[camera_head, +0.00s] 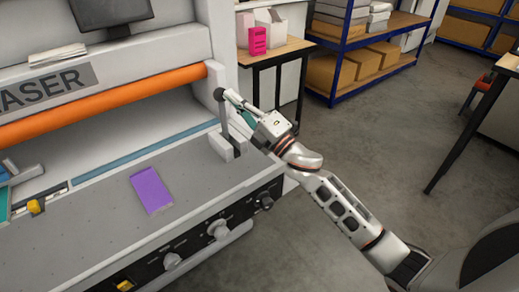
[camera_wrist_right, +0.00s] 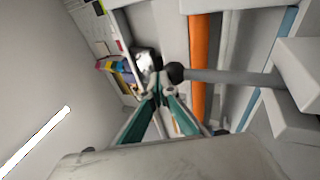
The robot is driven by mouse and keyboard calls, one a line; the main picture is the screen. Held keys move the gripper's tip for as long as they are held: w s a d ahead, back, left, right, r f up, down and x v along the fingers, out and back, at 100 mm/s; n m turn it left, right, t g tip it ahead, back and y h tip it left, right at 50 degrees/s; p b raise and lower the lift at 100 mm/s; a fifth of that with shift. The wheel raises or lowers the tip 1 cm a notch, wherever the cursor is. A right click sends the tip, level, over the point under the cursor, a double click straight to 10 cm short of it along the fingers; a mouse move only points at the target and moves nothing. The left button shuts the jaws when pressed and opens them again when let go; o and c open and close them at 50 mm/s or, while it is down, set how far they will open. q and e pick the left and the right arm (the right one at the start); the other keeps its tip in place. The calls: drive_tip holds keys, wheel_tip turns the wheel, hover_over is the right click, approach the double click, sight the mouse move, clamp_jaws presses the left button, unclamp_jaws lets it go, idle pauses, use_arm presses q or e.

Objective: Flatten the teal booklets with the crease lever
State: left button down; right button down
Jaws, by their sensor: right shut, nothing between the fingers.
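The crease lever (camera_head: 225,120) stands upright in a pale block at the right end of the machine bed, with a dark ball knob on top. In the wrist view its knob (camera_wrist_right: 175,72) is beside my right fingertips (camera_wrist_right: 158,88); I cannot tell whether they touch. My right gripper (camera_head: 231,97) is shut and empty at the knob. A teal piece (camera_head: 3,205), perhaps a teal booklet, is cut off by the left edge of the head view. No whole teal booklet shows.
A purple booklet (camera_head: 151,190) lies flat on the grey bed. An orange roller (camera_head: 110,105) and a blue strip (camera_head: 145,155) run along the machine. Knobs (camera_head: 218,229) line its front. A side table (camera_head: 270,55) with a pink holder (camera_head: 258,41) stands behind my right arm.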

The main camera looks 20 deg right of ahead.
drive_tip(key=shift+w+a+r, duration=0.15)
drive_tip(key=shift+w+a, duration=0.1)
drive_tip(key=shift+w, duration=0.4)
drive_tip(key=shift+w+a+r, duration=0.1)
drive_tip(key=shift+w+a, duration=0.1)
drive_tip(key=shift+w, duration=0.4)
